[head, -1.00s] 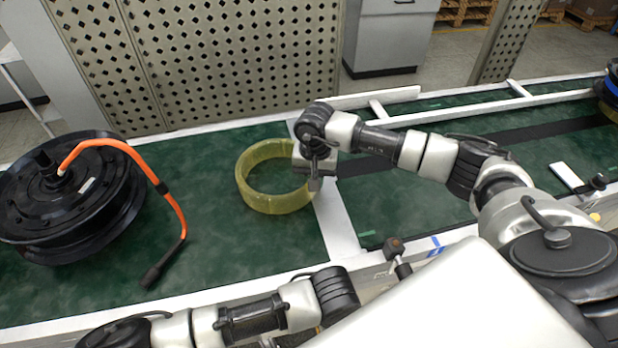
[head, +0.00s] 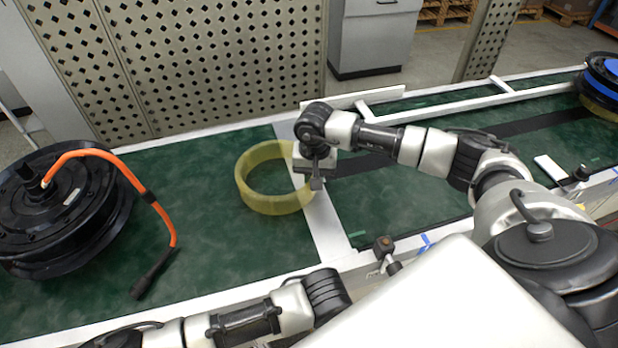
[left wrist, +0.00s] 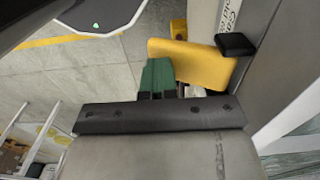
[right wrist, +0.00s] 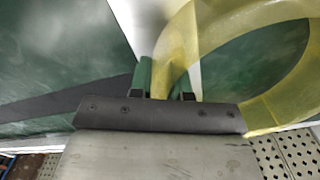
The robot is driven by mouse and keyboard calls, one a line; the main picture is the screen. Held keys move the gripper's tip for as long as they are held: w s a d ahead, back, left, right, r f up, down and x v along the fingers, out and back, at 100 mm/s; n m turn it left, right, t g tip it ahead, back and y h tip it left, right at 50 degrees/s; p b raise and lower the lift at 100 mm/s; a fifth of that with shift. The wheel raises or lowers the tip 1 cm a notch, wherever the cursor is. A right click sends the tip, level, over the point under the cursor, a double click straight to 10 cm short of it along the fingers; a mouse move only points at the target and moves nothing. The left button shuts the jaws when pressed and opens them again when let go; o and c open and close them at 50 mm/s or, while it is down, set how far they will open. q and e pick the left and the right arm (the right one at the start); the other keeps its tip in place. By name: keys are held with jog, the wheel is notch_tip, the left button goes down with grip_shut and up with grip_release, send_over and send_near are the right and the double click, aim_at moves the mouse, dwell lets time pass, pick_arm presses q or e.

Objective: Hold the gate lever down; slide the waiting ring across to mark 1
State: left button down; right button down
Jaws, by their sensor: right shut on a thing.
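The waiting ring, a translucent yellow ring (head: 262,203), lies flat on the green belt, its right side over the white cross strip (head: 328,228). My right gripper (head: 316,184) is shut on the ring's right wall; the right wrist view shows the wall (right wrist: 180,40) between the fingers. A small lever with a dark knob (head: 383,244) stands at the near rail and may be the gate lever. My left gripper (left wrist: 158,76) looks shut beside a yellow block (left wrist: 195,62) near a black knob (left wrist: 235,44); its tips are hidden in the head view. I cannot make out mark 1.
A black hub motor (head: 75,215) with an orange cable (head: 130,172) sits on the left belt. Another motor with a blue band (head: 601,85) stands at the far right. White rails edge the belt. The right belt beyond the strip is mostly clear, with a black stripe along it.

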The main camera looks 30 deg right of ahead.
jog(key=shift+s+d, duration=0.1)
jog(key=shift+d, duration=0.35)
jog(key=shift+s+d, duration=0.25)
jog(key=shift+d, duration=0.5)
jog(key=shift+s+d, duration=0.2)
jog(key=shift+d, duration=0.5)
jog(key=shift+d, duration=0.1)
jog(key=shift+s+d, duration=0.2)
jog(key=shift+d, duration=0.5)
jog(key=shift+s+d, duration=0.2)
jog(key=shift+d, duration=0.45)
jog(key=shift+s+d, duration=0.2)
jog(key=shift+d, duration=0.55)
jog(key=shift+s+d, duration=0.2)
jog(key=shift+d, duration=0.5)
jog(key=shift+d, duration=0.1)
jog(key=shift+s+d, duration=0.25)
jog(key=shift+d, duration=0.4)
jog(key=shift+s+d, duration=0.2)
jog(key=shift+d, duration=0.45)
